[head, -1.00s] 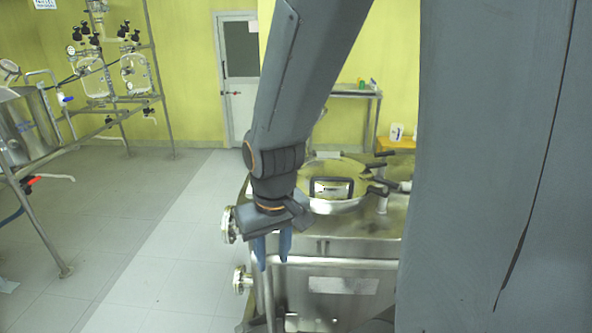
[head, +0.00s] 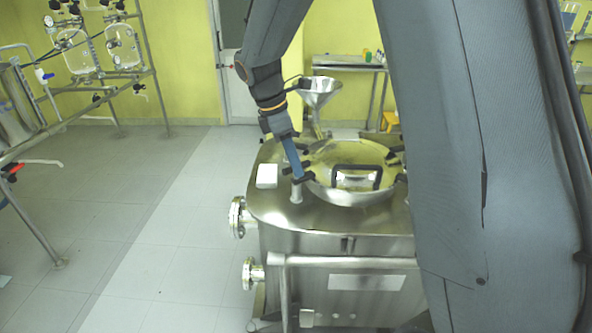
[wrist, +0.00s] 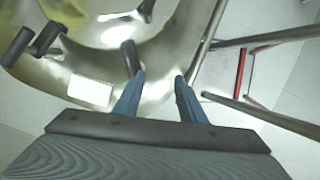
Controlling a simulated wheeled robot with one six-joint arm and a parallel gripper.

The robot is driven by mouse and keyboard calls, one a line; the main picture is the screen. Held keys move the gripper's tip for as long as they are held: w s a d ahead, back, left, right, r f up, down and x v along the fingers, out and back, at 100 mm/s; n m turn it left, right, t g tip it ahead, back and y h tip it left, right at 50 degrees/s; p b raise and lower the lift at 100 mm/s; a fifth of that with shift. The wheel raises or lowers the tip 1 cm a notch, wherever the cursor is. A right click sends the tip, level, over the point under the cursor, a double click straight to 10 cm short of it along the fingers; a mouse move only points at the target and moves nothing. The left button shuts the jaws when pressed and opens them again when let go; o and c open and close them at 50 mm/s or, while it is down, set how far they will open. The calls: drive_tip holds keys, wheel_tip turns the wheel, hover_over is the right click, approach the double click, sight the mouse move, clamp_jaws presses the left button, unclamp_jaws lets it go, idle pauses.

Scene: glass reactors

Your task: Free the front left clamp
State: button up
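The front left clamp (head: 297,192) is a metal post with a black handle at the left front of the round lid (head: 345,200) of the steel vessel. My gripper (head: 298,177) reaches down from behind, its blue fingers ending at this clamp in the head view. In the wrist view the gripper (wrist: 160,75) is open, with a clear gap between the fingers. A black clamp handle (wrist: 130,58) stands close to the left fingertip, outside the gap; I cannot tell whether they touch. Part of the clamp is hidden behind the fingers in the head view.
A white box (head: 266,176) lies on the vessel top left of the clamp. Another black clamp handle (head: 394,157) stands at the lid's right. A steel funnel (head: 318,92) stands behind.

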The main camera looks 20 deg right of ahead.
drive_tip(key=w+a+n+h, duration=0.1)
drive_tip(key=w+n+h, duration=0.1)
drive_tip(key=w+n, duration=0.35)
drive_tip(key=shift+m, duration=0.25)
drive_tip(key=shift+p+x, duration=0.7)
drive_tip(key=shift+x, duration=2.65)
drive_tip(key=shift+d, duration=0.1)
drive_tip(key=c, duration=0.9)
